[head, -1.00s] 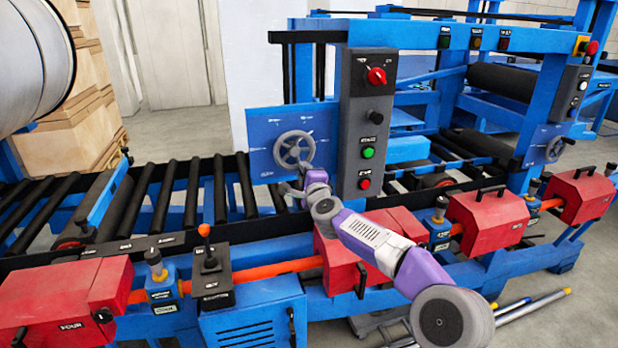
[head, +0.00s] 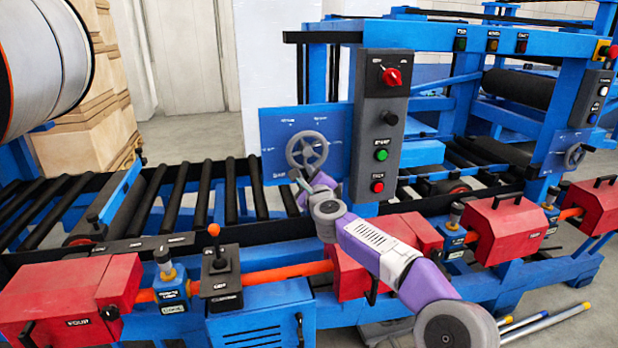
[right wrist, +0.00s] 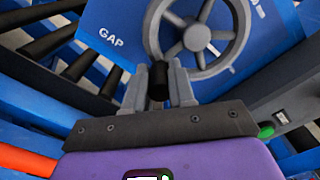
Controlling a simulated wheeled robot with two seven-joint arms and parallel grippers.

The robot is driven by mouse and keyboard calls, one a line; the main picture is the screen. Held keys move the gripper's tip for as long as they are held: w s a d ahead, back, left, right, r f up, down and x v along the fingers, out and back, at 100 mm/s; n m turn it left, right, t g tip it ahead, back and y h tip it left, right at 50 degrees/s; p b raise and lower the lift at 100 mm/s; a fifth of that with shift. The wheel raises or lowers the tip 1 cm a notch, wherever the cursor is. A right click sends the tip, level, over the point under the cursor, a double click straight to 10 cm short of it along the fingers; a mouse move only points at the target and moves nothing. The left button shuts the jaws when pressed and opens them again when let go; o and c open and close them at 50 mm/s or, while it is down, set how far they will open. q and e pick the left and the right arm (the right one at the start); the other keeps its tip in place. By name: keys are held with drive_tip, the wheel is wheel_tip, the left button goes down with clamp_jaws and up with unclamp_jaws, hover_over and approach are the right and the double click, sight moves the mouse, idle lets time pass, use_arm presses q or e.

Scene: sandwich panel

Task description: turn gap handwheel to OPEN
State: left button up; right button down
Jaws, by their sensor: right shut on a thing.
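The gap handwheel (head: 306,151) is a grey spoked wheel on a blue plate (head: 268,132) of the machine. In the right wrist view the wheel (right wrist: 197,38) fills the top middle, beside the white word GAP on the plate. My right gripper (right wrist: 158,84) is at the wheel's lower rim, with its fingers shut on the black handle knob (right wrist: 158,79). In the head view my right gripper (head: 301,181) is just below the wheel, small and partly hidden by my wrist. My left gripper is not in view.
A grey control post (head: 380,130) with a red selector, black knob, green button and red button stands right of the wheel. Black rollers (head: 175,195) lie to the left. Red housings (head: 507,228) and an orange shaft (head: 285,272) run along the front.

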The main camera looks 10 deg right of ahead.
drive_tip(key=shift+a+f, duration=0.1)
drive_tip(key=shift+a, duration=0.05)
drive_tip(key=c, duration=0.9)
unclamp_jaws()
drive_tip(key=shift+c, duration=0.2)
drive_tip(key=shift+s, duration=0.1)
drive_tip(key=shift+s, duration=0.25)
drive_tip(key=s, duration=0.7)
